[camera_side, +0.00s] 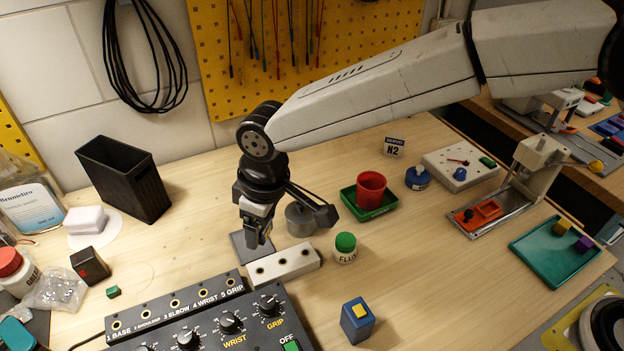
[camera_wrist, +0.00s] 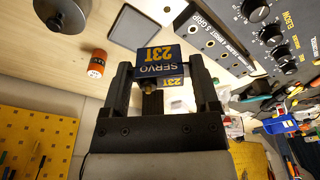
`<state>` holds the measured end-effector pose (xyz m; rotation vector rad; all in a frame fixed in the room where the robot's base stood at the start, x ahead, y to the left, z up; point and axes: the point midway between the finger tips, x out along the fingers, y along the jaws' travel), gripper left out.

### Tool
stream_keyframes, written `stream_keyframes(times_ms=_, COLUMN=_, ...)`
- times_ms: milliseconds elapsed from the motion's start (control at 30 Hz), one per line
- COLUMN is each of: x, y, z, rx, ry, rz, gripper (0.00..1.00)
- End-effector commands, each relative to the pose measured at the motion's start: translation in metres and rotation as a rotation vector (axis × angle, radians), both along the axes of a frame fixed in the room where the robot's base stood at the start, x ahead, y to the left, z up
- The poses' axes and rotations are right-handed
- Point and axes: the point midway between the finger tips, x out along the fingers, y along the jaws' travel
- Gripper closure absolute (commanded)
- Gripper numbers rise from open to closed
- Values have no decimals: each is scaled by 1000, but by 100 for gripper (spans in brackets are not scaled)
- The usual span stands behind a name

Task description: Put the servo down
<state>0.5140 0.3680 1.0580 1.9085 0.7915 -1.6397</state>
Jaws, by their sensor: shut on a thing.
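In the side view my gripper (camera_side: 258,237) points down above the bench, left of a grey metal cylinder (camera_side: 299,219). There the servo is mostly hidden by the fingers. A dark grey square pad (camera_side: 240,247) lies under and beside the gripper; it also shows beyond the servo in the wrist view (camera_wrist: 140,27). I cannot tell whether the servo touches the pad.
A white block with holes (camera_side: 283,267) is close in front of the pad, with the black control box (camera_side: 195,318) nearer. A green-capped flux jar (camera_side: 345,248) and a red cup (camera_side: 371,189) in a green tray stand to the right. A black bin (camera_side: 123,181) stands at left.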

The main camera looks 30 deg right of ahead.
Motion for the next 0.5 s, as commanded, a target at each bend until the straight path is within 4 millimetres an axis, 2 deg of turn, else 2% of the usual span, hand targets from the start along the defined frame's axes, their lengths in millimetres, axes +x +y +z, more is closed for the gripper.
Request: stream_keyframes(times_ms=500, x=44, y=31, z=-25, rx=-1, ry=1, rz=-1, gripper=79)
